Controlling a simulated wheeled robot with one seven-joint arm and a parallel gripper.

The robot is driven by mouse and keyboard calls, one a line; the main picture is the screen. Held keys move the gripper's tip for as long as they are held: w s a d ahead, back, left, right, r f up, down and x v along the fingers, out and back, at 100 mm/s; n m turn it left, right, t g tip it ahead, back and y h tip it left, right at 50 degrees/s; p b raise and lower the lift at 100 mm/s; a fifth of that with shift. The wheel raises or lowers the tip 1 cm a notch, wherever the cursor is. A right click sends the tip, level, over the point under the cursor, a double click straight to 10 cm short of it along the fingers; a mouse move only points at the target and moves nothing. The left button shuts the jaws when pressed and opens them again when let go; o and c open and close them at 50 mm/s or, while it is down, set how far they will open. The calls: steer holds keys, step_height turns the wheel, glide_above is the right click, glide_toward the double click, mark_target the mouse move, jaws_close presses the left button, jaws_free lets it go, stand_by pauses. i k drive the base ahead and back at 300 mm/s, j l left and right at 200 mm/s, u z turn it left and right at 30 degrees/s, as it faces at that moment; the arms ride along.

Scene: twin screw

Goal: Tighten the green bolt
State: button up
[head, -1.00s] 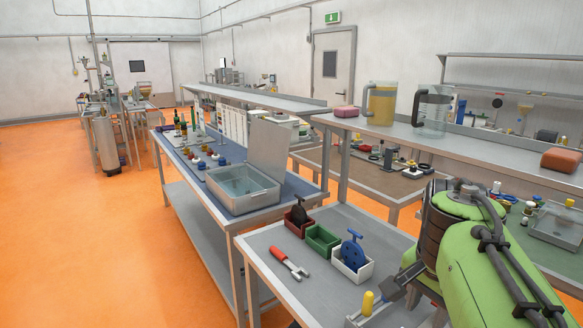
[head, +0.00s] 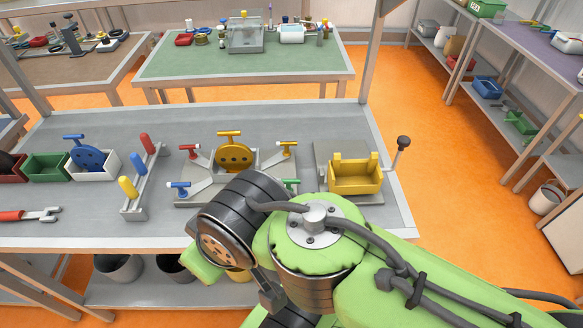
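A fixture plate (head: 188,199) on the grey bench holds a round yellow disc (head: 234,156) with a T-shaped top handle. My folded arm fills the lower middle and right. A dark piece near its end (head: 268,288) may be part of my gripper, in front of the bench edge; its fingers cannot be made out.
A yellow bin (head: 355,175) on a grey base with a dark-knobbed lever (head: 400,150) stands right of the fixture. A rack (head: 134,212) with red, blue and yellow handles stands left. Small trays (head: 47,168) and a red-handled wrench (head: 30,215) lie farther left.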

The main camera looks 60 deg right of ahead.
mark_target(288, 181)
steer(key=k+z, duration=0.1)
steer(key=z, duration=0.35)
steer(key=l+z, duration=0.1)
steer(key=z, duration=0.3)
steer(key=k+l+z, duration=0.1)
steer(key=z, duration=0.35)
steer(key=i+j+u, duration=0.1)
steer(key=j+u, duration=0.25)
steer(key=i+j+u, duration=0.1)
steer(key=j+u, duration=0.2)
steer(key=i+j+u, duration=0.15)
steer(key=j+u, duration=0.2)
